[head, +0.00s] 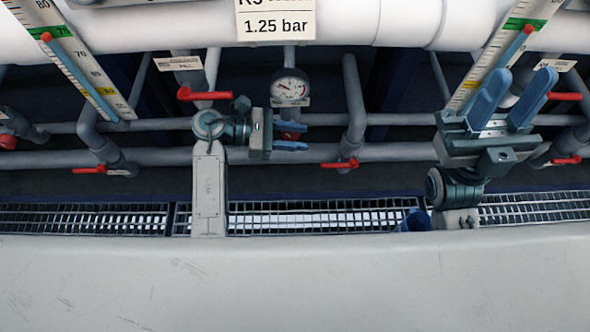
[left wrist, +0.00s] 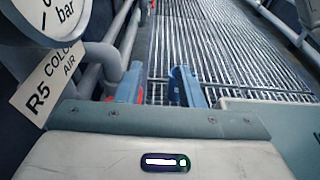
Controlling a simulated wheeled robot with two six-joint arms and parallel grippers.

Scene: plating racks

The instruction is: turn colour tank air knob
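The round white pressure gauge (head: 290,86) hangs on the pipework in the middle of the head view. In the left wrist view its edge (left wrist: 62,22) shows top left, above a tag reading R5 COLOUR AIR (left wrist: 48,80). A red knob (head: 291,135) sits just below the gauge, partly hidden by my left gripper. My left gripper (head: 304,137) points right at the knob's height, its blue fingers apart. In the left wrist view the fingers (left wrist: 160,78) are spread, with red showing beside the left one. I cannot tell whether they touch it. My right gripper (head: 524,75) is open and empty, pointing up.
Red lever valves (head: 204,95) sit on grey pipes around, one lower (head: 340,164) right of the left gripper. A large white pipe (head: 180,25) with a 1.25 bar sign (head: 275,25) runs above. Level scales stand left and right. A floor grating (head: 320,214) lies below.

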